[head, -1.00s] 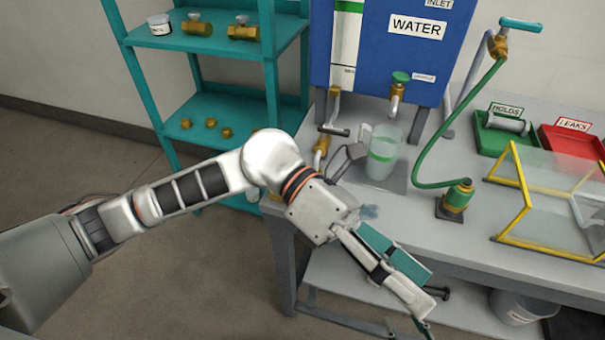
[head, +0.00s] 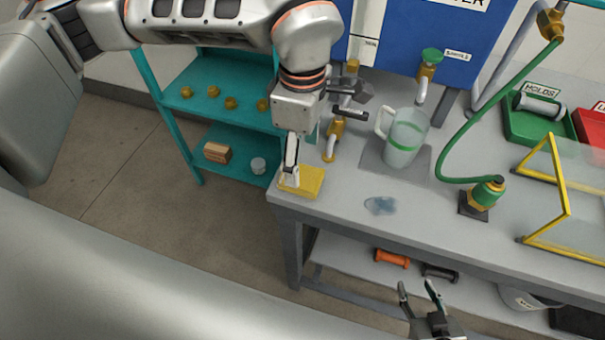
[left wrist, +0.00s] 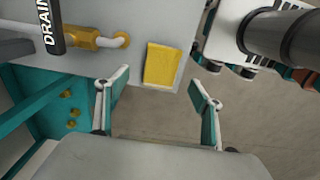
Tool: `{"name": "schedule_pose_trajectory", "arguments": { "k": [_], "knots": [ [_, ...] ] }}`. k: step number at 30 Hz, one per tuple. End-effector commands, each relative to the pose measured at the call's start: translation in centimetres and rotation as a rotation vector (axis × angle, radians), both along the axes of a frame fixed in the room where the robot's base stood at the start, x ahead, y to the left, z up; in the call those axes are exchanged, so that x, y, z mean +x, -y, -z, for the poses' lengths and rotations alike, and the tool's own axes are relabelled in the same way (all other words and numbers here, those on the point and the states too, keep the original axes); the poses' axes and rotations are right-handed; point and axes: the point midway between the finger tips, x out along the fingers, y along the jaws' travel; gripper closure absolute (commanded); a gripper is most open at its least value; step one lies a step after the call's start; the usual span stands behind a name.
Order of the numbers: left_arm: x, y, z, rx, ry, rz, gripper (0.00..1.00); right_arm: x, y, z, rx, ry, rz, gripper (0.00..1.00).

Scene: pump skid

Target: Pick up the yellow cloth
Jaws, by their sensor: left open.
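The yellow cloth (head: 308,180) lies flat at the left front corner of the grey bench. It also shows in the left wrist view (left wrist: 162,66), just beyond and between the fingertips. My left gripper (head: 290,180) points down at the cloth's left part and hides some of it. In the left wrist view its two fingers (left wrist: 158,79) stand wide apart with nothing between them. I cannot tell whether a fingertip touches the cloth. My right gripper (head: 418,286) is open and empty at the bottom, in front of the bench.
A brass drain valve (head: 335,135) stands close behind the cloth. A clear jug (head: 405,138) and a blue puddle (head: 380,205) are to its right. A teal shelf (head: 225,110) stands to the left. The bench front between puddle and green hose (head: 445,150) is clear.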

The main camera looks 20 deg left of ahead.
Motion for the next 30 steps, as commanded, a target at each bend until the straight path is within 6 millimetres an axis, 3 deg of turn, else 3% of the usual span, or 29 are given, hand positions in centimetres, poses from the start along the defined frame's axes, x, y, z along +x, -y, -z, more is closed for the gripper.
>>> {"name": "schedule_pose_trajectory", "arguments": {
  "k": [12, 22, 23, 27, 30],
  "knots": [
    [-0.3, -0.2, 5.1, -0.003, -0.004, -0.001, 0.33, 0.0, 0.0, -0.2, -0.001, -0.001, 0.000, 0.60],
    [-0.2, -0.2, 5.8, -0.003, -0.002, 0.000, 0.33, 0.0, 0.0, -0.2, -0.001, -0.001, 0.000, 0.60],
    [-0.2, -0.2, 5.8, -0.003, -0.002, 0.000, 0.39, 0.0, 0.0, -0.2, -0.001, 0.000, -0.001, 0.60],
    [-0.2, -0.2, 5.8, -0.003, -0.002, 0.000, 0.74, 0.0, 0.0, -0.2, -0.001, 0.000, -0.001, 0.60],
    [-0.2, -0.2, 5.8, -0.003, -0.002, 0.000, 0.75, 0.0, 0.0, -0.3, -0.001, 0.000, -0.001, 0.60]
  ]
}}
